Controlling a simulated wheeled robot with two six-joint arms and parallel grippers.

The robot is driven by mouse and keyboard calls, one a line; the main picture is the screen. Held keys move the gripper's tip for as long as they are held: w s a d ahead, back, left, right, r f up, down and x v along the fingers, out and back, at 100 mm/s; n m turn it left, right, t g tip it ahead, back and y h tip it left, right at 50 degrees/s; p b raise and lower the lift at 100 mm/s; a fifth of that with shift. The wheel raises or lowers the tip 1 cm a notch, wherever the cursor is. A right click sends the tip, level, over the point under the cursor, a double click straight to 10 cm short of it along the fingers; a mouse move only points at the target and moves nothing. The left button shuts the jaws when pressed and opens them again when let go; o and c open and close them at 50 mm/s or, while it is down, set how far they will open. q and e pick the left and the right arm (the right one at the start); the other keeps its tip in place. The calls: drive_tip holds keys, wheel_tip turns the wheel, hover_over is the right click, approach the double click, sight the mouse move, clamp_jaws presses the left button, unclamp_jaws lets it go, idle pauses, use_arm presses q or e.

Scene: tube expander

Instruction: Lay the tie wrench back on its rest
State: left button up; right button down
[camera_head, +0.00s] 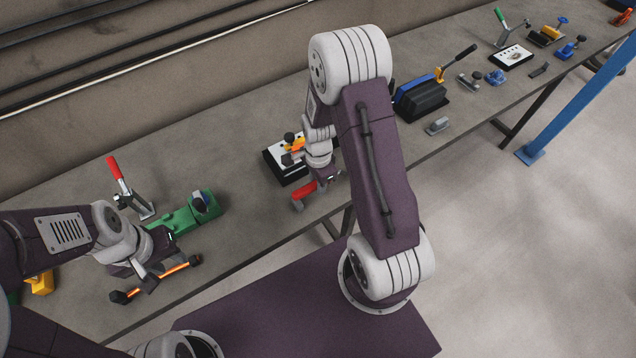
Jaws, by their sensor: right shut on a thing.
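My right gripper (289,149) is shut, its black fingers close together over a white-topped black block (277,168) left of centre. What sits between its fingers is too small and hidden to make out. A red piece with a grey end (305,190) shows just below that wrist, near the table's front edge. I cannot tell whether it is the tie wrench, nor whether it touches the gripper. I cannot make out the wrench's rest. My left gripper (157,278) is open, its black fingers wide apart along an orange rail, over the table's front left.
A green fixture (180,221) and a red-handled clamp (118,170) stand behind my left gripper. A blue and black device (421,98) and a small grey block (438,125) lie right of my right arm. Several tools fill the far right. The back of the grey table (190,150) is clear.

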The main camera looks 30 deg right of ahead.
drive_tip(key=shift+a, duration=0.1)
drive_tip(key=shift+f+b, duration=0.6)
drive_tip(key=shift+f, duration=0.45)
drive_tip(key=c, duration=1.1)
unclamp_jaws()
drive_tip(key=shift+c, duration=0.2)
wheel_tip(320, 180, up, 8)
drive_tip(key=p, duration=0.7)
drive_tip(key=shift+r+p, duration=0.2)
drive_tip(key=shift+p, duration=0.15)
drive_tip(key=shift+f, duration=0.15)
